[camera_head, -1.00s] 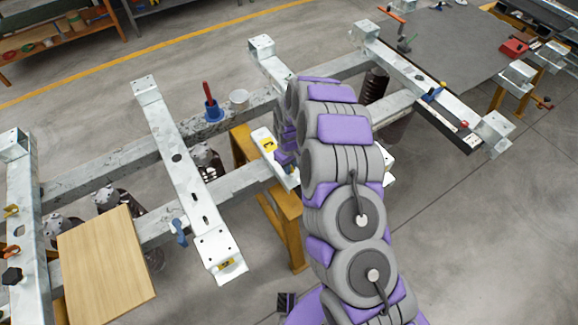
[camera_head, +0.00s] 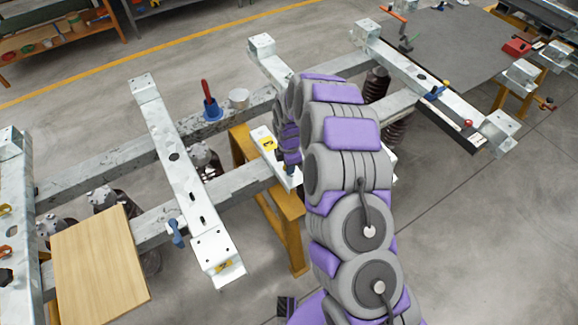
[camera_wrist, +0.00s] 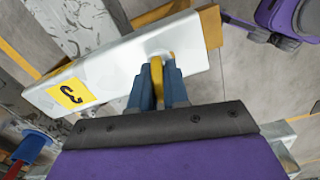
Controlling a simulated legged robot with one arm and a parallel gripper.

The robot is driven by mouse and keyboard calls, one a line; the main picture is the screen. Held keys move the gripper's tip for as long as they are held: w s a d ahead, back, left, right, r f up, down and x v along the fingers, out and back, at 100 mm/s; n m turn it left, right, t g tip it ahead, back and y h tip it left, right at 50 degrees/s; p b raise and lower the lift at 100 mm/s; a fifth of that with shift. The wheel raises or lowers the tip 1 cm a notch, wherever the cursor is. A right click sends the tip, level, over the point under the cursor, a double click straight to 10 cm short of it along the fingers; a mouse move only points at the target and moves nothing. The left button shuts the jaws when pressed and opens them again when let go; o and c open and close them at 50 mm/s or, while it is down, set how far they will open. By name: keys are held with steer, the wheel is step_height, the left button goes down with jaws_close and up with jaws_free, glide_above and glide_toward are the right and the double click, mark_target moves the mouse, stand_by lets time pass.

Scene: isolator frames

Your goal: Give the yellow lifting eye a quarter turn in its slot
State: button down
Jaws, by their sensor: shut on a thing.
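The yellow lifting eye (camera_wrist: 157,68) stands at the right part of a pale metal plate in the wrist view. My gripper (camera_wrist: 158,80) has its blue fingers closed on either side of the eye. The eye's lower end meets a round fitting in the plate; the fingers partly hide it, so I cannot tell its exact angle in the slot. The plate (camera_wrist: 118,72) bears a yellow label with a black hook sign (camera_wrist: 71,93). In the head view the label (camera_head: 268,144) also shows, while my arm hides the eye and the fingertips.
Galvanized beams (camera_head: 180,165) form a frame around the arm. A wooden board (camera_head: 100,265) lies front left. An orange trestle (camera_head: 288,225) stands under the plate.

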steer(key=shift+n, duration=1.1)
steer(key=c, duration=1)
jaws_free()
steer(key=shift+c, duration=0.2)
steer(key=shift+r, duration=0.1)
step_height(320, 180, up, 16)
steer(key=p, duration=0.4)
steer(key=s+d+r+m, duration=0.5)
steer(key=s+r+m, duration=0.2)
steer(key=s+r, duration=0.35)
steer(key=s+d+r+m, duration=0.2)
steer(key=s+m, duration=0.4)
steer(key=s, duration=0.3)
steer(key=s+d+r+m+g, duration=0.1)
steer(key=s+d+m, duration=0.4)
steer(key=s, duration=0.5)
steer(key=s+d+r+m, duration=0.3)
steer(key=s+m, duration=0.3)
steer(key=s, duration=0.4)
steer(key=shift+s+d+r+m+g, duration=0.25)
steer(key=shift+d+m+g, duration=0.15)
steer(key=shift+d, duration=0.3)
